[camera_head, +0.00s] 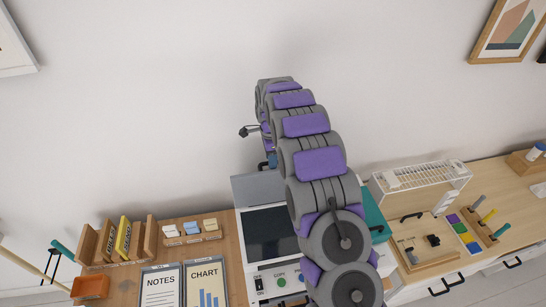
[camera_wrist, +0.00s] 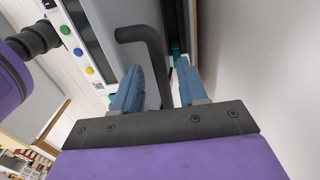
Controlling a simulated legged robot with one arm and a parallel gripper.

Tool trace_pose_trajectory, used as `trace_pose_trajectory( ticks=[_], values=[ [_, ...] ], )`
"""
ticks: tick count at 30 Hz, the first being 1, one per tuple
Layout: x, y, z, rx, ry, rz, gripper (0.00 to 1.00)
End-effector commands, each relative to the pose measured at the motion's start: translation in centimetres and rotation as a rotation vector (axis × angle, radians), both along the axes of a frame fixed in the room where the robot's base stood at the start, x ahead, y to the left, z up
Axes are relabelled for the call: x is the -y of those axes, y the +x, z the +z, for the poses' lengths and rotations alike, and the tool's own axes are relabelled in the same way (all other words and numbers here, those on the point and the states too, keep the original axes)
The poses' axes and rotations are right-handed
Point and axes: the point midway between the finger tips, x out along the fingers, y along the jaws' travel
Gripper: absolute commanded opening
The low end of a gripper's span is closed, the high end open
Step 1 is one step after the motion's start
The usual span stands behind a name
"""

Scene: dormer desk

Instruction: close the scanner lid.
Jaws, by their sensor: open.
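The scanner (camera_head: 241,222) has a white body with a dark glass bed, and its grey lid (camera_head: 258,187) stands raised at the back. My arm hides the right part of both. My gripper (camera_wrist: 159,66) is open, with its two blue fingers apart. A dark bent bar (camera_wrist: 150,45) reaches between the fingers in the wrist view; I cannot tell whether it is a handle on the lid or whether a finger touches it. The scanner's panel with coloured buttons (camera_wrist: 78,52) shows at the upper left there. In the head view, the gripper is mostly hidden behind the arm, just above the lid.
Wooden file holders (camera_head: 108,240), a card rack (camera_head: 192,230), and NOTES (camera_head: 160,288) and CHART (camera_head: 206,280) boards are left of the scanner. A teal object (camera_head: 375,215), a white wire rack (camera_head: 418,178) and a wooden tray (camera_head: 425,248) are to the right. The wall is close behind.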

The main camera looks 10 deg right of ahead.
Motion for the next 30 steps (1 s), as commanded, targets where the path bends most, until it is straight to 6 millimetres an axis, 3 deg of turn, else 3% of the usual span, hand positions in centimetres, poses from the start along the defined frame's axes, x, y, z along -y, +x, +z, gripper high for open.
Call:
trace_pose_trajectory(
  ticks=[6, 11, 19, 24, 30],
  values=[
    [1.7, 0.0, -0.5, 0.002, 0.014, -0.005, 0.42],
    [1.6, 0.0, -0.4, 0.002, 0.013, -0.005, 0.41],
    [-0.2, 0.0, -0.4, 0.002, -0.003, -0.002, 0.15],
    [-0.2, 0.0, -0.4, 0.002, -0.001, -0.002, 0.0],
    [0.6, 0.1, -0.4, 0.002, 0.008, -0.002, 0.0]
  ],
)
